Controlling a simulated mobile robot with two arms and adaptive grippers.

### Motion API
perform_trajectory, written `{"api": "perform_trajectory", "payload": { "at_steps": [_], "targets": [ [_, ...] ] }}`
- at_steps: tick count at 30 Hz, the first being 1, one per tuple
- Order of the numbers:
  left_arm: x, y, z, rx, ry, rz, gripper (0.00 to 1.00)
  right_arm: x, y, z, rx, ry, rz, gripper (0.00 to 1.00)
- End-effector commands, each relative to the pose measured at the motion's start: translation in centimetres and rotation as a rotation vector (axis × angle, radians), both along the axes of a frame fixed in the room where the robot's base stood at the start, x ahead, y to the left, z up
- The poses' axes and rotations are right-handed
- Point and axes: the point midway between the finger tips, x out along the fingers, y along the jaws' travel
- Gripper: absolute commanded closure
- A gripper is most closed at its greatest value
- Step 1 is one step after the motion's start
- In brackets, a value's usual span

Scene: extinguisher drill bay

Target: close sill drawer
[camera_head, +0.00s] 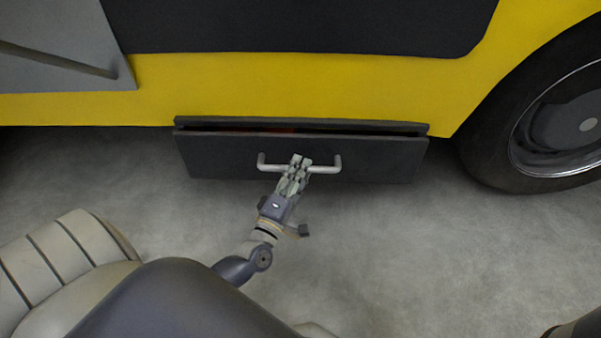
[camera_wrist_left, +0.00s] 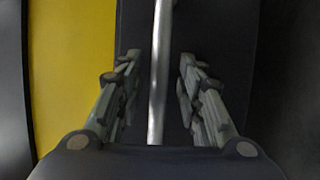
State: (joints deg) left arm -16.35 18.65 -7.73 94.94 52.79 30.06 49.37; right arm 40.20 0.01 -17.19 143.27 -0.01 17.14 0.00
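The dark sill drawer (camera_head: 215,157) sits low in the yellow vehicle's side. It stands a little open, with a narrow gap along its top edge and something reddish faintly showing inside. Its front carries a light grey bar handle (camera_head: 325,170). My left gripper (camera_head: 302,160) is at the middle of the handle. In the left wrist view, the handle (camera_wrist_left: 158,70) runs between the two parted fingers (camera_wrist_left: 157,75), with space on both sides, so the gripper is open around it. My right gripper is not in view.
The yellow vehicle body (camera_head: 300,90) spans the top. A large black wheel (camera_head: 490,150) stands right of the drawer. A grey panel (camera_head: 60,50) is at the upper left. The grey concrete floor (camera_head: 420,240) in front of the drawer is clear.

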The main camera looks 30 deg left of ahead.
Motion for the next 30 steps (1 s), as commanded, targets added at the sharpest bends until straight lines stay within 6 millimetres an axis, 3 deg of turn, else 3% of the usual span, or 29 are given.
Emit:
{"api": "perform_trajectory", "payload": {
  "at_steps": [12,17,24,30],
  "targets": [
    [1.0,0.2,0.2,0.001,0.001,0.0,0.65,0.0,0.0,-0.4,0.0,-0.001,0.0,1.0],
    [1.0,0.2,0.2,0.001,0.001,0.0,0.99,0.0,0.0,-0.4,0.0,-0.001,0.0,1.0],
    [1.2,0.3,0.2,0.001,0.0,0.0,1.0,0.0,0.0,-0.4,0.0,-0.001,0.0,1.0],
    [3.1,1.4,0.3,0.002,-0.001,0.0,1.0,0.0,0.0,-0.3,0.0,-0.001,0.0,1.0]
  ]
}}
